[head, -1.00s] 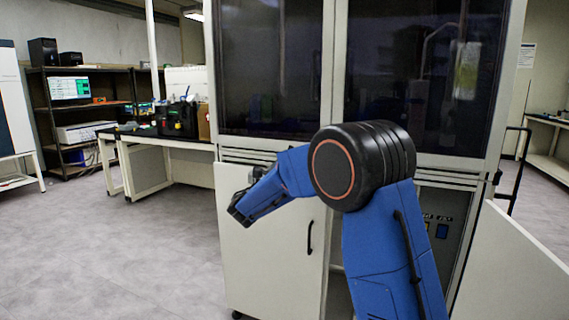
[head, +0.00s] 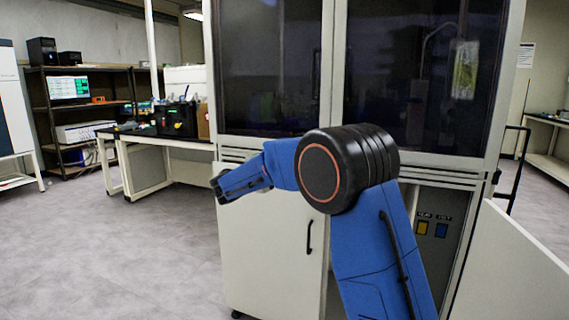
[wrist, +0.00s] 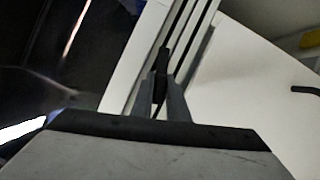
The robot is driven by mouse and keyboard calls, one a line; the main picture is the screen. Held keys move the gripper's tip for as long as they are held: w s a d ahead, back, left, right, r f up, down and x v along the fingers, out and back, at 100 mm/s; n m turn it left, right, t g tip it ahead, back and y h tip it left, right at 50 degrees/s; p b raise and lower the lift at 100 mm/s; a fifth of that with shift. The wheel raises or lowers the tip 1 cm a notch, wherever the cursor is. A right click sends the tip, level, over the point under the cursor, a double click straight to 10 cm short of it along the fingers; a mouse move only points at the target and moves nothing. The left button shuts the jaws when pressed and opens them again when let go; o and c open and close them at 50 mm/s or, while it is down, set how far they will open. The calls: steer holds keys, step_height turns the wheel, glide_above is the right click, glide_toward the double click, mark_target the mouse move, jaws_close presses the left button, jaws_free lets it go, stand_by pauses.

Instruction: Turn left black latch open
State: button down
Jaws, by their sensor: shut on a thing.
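In the wrist view, my gripper (wrist: 161,93) has its two grey fingers close together on a narrow black latch (wrist: 164,60). The latch stands out between the fingertips, beside the pale frame strips of the cabinet. In the head view, the blue arm reaches to the left edge of the cabinet (head: 213,90), and its dark wrist end is just above the lower white door's left top corner. The fingers and the latch are hidden there behind the wrist.
The lower left white door (head: 270,250) has a black handle (head: 309,237). A lower right white door (head: 520,265) stands swung open. A lab bench (head: 165,140) is at the left, with free grey floor in front.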

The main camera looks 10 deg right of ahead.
steer(key=shift+f+m+g+y, duration=0.1)
steer(key=shift+m+g+y, duration=0.4)
steer(key=shift+m, duration=1.1)
steer(key=c, duration=1.8)
jaws_free()
steer(key=shift+d, duration=0.1)
steer(key=shift+o, duration=0.2)
steer(key=v, duration=1.7)
steer(key=shift+s, duration=0.2)
